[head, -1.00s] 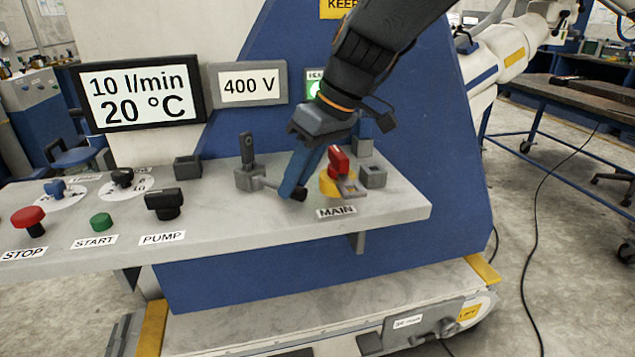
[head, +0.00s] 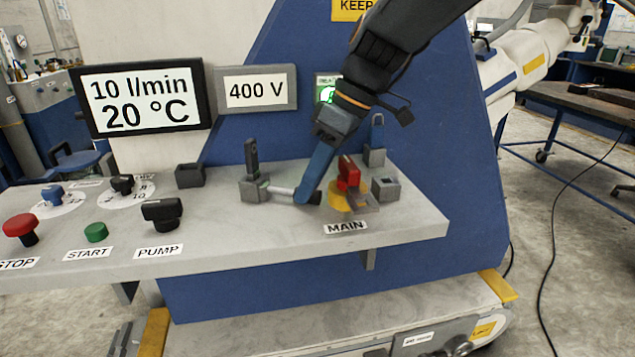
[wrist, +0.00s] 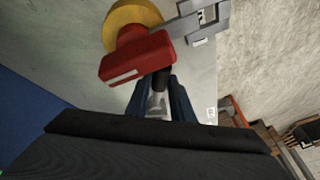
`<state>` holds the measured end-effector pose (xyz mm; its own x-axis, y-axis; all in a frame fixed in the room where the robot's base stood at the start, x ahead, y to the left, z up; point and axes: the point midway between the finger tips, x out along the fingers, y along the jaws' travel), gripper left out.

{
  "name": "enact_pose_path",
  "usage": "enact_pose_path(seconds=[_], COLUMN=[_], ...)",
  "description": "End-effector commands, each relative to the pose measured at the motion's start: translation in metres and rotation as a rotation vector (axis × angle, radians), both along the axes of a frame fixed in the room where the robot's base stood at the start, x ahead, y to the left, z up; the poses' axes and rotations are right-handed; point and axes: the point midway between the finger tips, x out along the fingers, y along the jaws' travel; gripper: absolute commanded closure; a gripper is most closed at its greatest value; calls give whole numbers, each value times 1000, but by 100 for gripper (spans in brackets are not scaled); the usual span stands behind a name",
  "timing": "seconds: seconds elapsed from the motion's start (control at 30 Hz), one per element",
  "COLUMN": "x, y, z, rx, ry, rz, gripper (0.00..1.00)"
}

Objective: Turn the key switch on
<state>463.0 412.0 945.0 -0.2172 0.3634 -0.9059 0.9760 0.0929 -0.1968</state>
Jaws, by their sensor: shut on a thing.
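A grey block (head: 253,191) on the panel, likely the key switch, has an upright dark piece (head: 251,156) with a hole in its top and a small green spot on its side. A silver rod (head: 281,191) extends right from this block to a black end. My gripper (head: 308,192) comes down from the upper right and is shut at the black end. In the wrist view, a black cylinder (wrist: 161,80) and silver part (wrist: 156,103) lie between the blue fingers. Whether the rod is joined to the block is unclear.
Close right of my gripper is the red MAIN handle (head: 348,173) on a yellow disc, with a grey hasp. The PUMP knob (head: 161,214), green START button (head: 95,232) and red STOP button (head: 20,227) are left.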

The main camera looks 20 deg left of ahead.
Motion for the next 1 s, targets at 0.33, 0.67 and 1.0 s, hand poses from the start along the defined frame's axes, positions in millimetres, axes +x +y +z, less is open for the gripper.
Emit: enact_pose_path(seconds=[0.33,0.67,1.0], x=[1,1,7], y=[0,0,-9], z=[0,0,23], rx=[0,1,4], ry=[-3,-2,-5], rz=[5,3,0], gripper=[100,60,60])
